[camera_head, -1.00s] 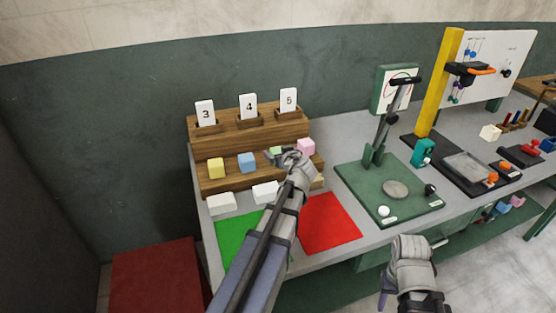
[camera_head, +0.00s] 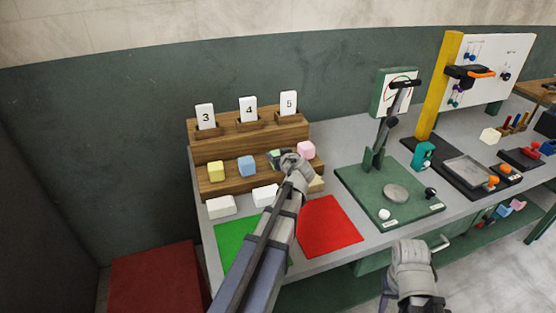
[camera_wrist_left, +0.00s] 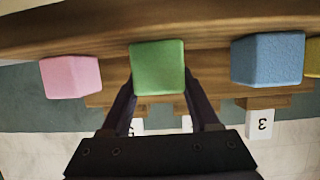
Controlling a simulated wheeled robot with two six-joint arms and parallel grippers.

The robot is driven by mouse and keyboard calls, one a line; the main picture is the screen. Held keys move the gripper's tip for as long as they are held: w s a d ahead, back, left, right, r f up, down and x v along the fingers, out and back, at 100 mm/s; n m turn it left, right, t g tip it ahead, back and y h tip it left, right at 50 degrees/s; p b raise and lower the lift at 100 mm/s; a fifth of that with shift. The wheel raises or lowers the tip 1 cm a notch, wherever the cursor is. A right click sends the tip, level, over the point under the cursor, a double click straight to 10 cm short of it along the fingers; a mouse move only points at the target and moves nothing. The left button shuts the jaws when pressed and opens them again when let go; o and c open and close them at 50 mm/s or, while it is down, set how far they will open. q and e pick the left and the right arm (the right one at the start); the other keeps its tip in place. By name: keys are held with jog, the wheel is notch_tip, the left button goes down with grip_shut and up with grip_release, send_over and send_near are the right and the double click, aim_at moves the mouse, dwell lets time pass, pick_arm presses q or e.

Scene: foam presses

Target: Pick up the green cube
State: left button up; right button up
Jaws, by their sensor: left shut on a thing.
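The green cube (camera_wrist_left: 158,67) sits between the two fingers of my left gripper (camera_wrist_left: 160,95) in the left wrist view, and the gripper is shut on it. In the head view my left gripper (camera_head: 283,158) is at the wooden step shelf (camera_head: 235,182) and hides most of the green cube (camera_head: 274,154). I cannot tell whether the cube is clear of the shelf. My right gripper (camera_head: 412,258) hangs low in front of the table; its fingers are not clear.
A blue cube (camera_head: 247,162) and a pink cube (camera_head: 306,149) flank the green one; a yellow cube (camera_head: 216,170) is further left. Number cards stand behind. White blocks (camera_head: 221,207), a green mat (camera_head: 234,236) and a red mat (camera_head: 330,226) lie in front. A lever press (camera_head: 388,192) stands right.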

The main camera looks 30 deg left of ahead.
aim_at(278, 153)
pick_arm(q)
jog(key=shift+c, duration=0.9)
jog(key=shift+r, duration=0.1)
notch_tip(278, 153, up, 10)
jog(key=p, duration=1)
